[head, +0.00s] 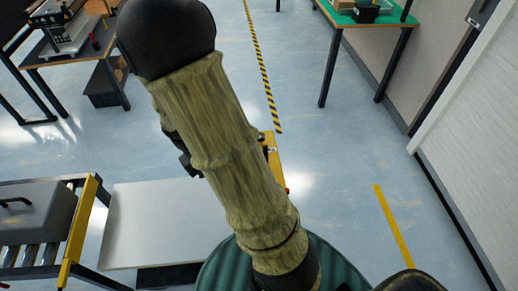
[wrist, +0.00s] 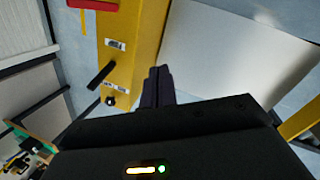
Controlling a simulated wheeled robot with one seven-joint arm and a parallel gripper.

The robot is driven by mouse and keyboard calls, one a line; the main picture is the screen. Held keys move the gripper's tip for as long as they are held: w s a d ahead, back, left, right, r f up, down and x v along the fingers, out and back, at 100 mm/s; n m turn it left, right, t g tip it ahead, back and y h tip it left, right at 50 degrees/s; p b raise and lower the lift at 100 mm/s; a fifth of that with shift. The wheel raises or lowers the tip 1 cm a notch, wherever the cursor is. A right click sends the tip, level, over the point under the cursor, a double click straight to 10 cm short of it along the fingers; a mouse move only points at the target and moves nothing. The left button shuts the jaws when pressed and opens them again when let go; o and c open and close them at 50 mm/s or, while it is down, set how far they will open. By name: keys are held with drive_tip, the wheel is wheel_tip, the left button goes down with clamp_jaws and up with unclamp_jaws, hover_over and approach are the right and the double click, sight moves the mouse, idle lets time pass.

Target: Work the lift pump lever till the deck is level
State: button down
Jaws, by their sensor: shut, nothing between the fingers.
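The lift deck (head: 150,215) is a pale flat plate next to the roller conveyor in the head view. It also shows in the wrist view (wrist: 235,45). A yellow lift housing (wrist: 133,40) with small labels stands beside the deck. A short black bar (wrist: 100,76), which looks like the pump lever, sticks out from the housing, with a black knob (wrist: 110,101) below it. My gripper (wrist: 158,72) is shut and empty, in front of the housing's edge and to the right of the bar, apart from it. My arm hides most of the housing in the head view.
A roller conveyor (head: 75,235) with yellow end rails carries a grey case (head: 35,215) on the left. A red part (wrist: 92,4) sits at the housing's top. A workbench stands back left, a green-topped table (head: 362,18) back right. The floor on the right is clear.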

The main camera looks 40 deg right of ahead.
drive_tip(key=w+d+f+n+g+h, duration=0.1)
drive_tip(key=w+d+f+h, duration=0.8)
drive_tip(key=h, duration=0.5)
drive_tip(key=shift+w+d+f+g+b, duration=0.3)
drive_tip(key=shift+w+d+b, duration=0.15)
drive_tip(key=shift+d, duration=0.6)
drive_tip(key=shift+d, duration=0.15)
drive_tip(key=p+x, duration=0.1)
drive_tip(key=x, duration=0.2)
drive_tip(key=p+x, duration=0.1)
drive_tip(key=x, duration=0.2)
drive_tip(key=p+x, duration=0.1)
drive_tip(key=x, duration=0.3)
drive_tip(key=shift+s+r, duration=0.1)
drive_tip(key=shift+r, duration=0.15)
drive_tip(key=s+a+p, duration=0.1)
drive_tip(key=s+a+r+p, duration=0.1)
drive_tip(key=shift+s+a, duration=0.1)
drive_tip(key=shift+s, duration=0.3)
drive_tip(key=shift+s+f, duration=0.15)
